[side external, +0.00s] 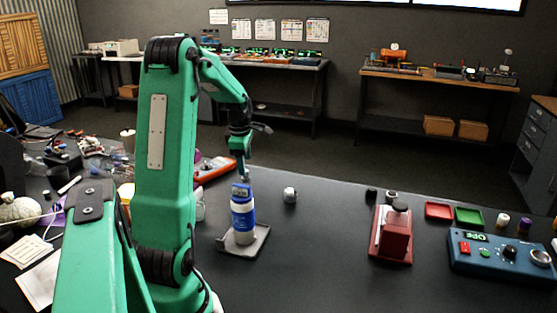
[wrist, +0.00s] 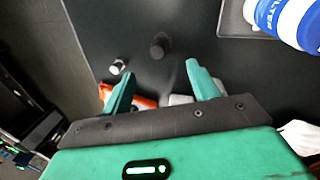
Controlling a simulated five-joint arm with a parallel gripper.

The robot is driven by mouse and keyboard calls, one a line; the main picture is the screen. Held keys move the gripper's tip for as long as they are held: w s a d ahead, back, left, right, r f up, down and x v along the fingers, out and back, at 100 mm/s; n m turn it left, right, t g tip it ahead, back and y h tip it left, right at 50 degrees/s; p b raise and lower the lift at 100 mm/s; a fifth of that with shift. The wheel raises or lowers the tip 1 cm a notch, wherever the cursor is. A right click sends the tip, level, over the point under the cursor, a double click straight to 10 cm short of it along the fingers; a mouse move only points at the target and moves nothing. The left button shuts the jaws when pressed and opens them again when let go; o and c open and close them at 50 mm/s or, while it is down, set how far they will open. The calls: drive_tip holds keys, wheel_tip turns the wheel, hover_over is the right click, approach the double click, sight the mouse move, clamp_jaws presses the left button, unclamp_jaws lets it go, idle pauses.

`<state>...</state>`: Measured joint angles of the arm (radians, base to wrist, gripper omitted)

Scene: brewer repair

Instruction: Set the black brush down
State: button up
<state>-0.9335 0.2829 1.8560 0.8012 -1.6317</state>
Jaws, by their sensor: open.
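My gripper (wrist: 158,82) is open in the wrist view, its two green fingers apart with nothing held between the tips. In the side view my gripper (side external: 243,170) points down just above or behind the blue-and-white bottle. A dark stubby cylinder (wrist: 160,45) stands on the black table beyond the fingertips in the wrist view. It may be the black brush, but I cannot tell for sure. I see no brush clearly in the side view.
The blue-and-white bottle (side external: 243,216) stands on a grey plate (side external: 231,247). A small silver-white piece (side external: 290,195) sits to its right. Farther right are a red device (side external: 391,240), red (side external: 439,210) and green (side external: 468,217) trays and a blue control box (side external: 500,255). The table centre is clear.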

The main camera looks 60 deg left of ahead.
drive_tip(key=w+d+r+m+t, duration=0.15)
drive_tip(key=d+r+m, duration=0.25)
drive_tip(key=d+m, duration=0.45)
drive_tip(key=w+d+r+m+t, duration=0.15)
drive_tip(key=d+r+m, duration=0.35)
drive_tip(key=d, duration=0.7)
drive_tip(key=s+d+m+h, duration=0.1)
drive_tip(key=s+d+m, duration=0.3)
drive_tip(key=d+m, duration=0.4)
drive_tip(key=s+d+m+t+h, duration=0.1)
drive_tip(key=s+d+m, duration=0.3)
drive_tip(key=d+m, duration=0.4)
drive_tip(key=shift+s+d+r, duration=0.15)
drive_tip(key=shift+d+r, duration=0.15)
drive_tip(key=shift+d, duration=0.15)
